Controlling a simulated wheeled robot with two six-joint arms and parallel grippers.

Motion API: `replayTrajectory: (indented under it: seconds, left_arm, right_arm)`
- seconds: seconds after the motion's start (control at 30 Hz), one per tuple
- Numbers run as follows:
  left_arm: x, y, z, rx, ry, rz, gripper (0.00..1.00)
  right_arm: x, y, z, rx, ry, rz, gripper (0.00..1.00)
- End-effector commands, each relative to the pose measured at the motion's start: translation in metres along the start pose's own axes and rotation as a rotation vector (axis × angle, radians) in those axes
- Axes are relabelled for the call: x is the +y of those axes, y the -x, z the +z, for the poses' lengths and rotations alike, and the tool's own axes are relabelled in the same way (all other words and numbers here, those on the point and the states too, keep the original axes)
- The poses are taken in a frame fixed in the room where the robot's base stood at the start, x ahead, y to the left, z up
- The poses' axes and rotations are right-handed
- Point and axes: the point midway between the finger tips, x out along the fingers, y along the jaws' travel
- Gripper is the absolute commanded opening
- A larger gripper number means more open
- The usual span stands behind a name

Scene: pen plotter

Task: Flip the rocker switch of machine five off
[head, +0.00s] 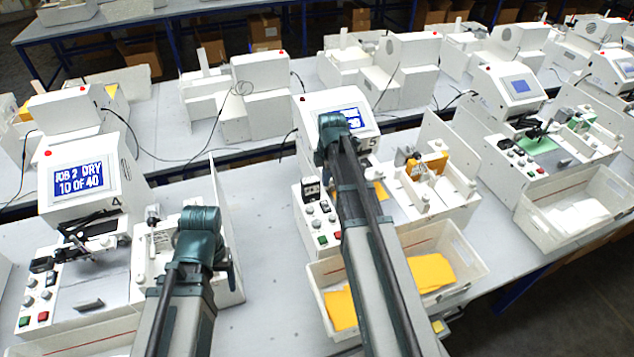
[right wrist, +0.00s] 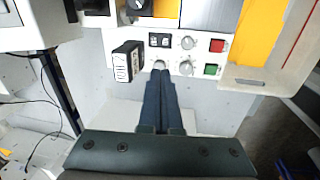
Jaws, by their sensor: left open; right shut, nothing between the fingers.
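The middle machine, which I take as machine five, has a white housing with a lit blue screen (head: 347,118) and a control panel (head: 308,226). In the right wrist view the panel has a black block with white marks (right wrist: 128,62), a small black two-part piece (right wrist: 160,40), round grey knobs, a red button (right wrist: 217,46) and a green button (right wrist: 211,70). I cannot tell which black piece is the rocker, or its position. My right gripper (right wrist: 160,73) is shut and empty, its tips at the panel's lower edge by a knob; contact is unclear. My left gripper is hidden behind its arm.
Machine four (head: 80,190) stands to the left, its screen reading "JOB 2 DRY 10 OF 40". A white bin (head: 465,258) with yellow sheets sits before the middle machine. Another machine (head: 510,90) stands to the right. Bare tabletop (head: 265,250) lies between the left and middle machines.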

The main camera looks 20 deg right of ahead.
Motion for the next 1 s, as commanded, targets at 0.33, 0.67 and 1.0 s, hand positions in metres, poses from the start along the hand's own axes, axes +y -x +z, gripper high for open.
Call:
replayTrajectory:
  seconds: [0.33,0.67,1.0]
  left_arm:
    - [0.000,0.005,0.001,0.000,0.000,0.000,0.70]
    - [0.000,-0.001,0.000,0.000,0.001,0.000,0.70]
    - [0.003,-0.035,-0.002,0.002,0.003,0.000,0.70]
  right_arm:
    - [0.006,0.004,0.012,0.000,0.043,0.008,0.00]
    - [0.006,-0.001,0.012,0.000,0.042,0.008,0.00]
    - [0.006,-0.036,0.012,0.000,0.042,0.008,0.00]
